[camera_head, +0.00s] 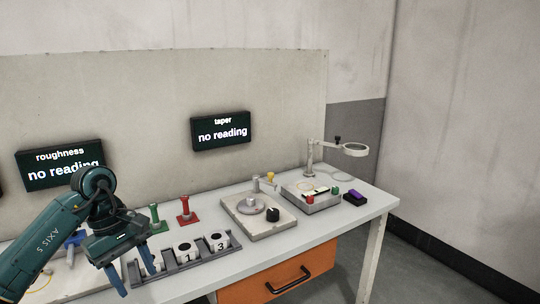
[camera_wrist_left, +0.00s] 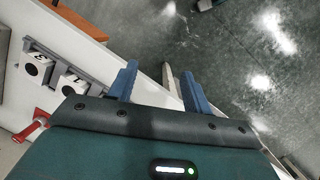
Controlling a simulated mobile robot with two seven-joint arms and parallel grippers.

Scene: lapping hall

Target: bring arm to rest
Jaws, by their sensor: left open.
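My left arm comes in from the left in the head view. My left gripper (camera_head: 132,276) points down, with its two blue fingers apart and nothing seen between them. It appears in front of the left part of the bench, near the left end of the numbered tray (camera_head: 175,268). In the left wrist view the open fingers of the left gripper (camera_wrist_left: 158,85) point out over the bench edge and grey floor. My right gripper is not in view.
The bench (camera_head: 336,222) holds white blocks marked 1 (camera_head: 186,250) and 3 (camera_head: 219,240), green (camera_head: 155,219) and red (camera_head: 186,210) stands, a dial plate (camera_head: 262,221) and a magnifier lamp (camera_head: 355,149). An orange drawer (camera_head: 262,273) is below. Two screens read "no reading".

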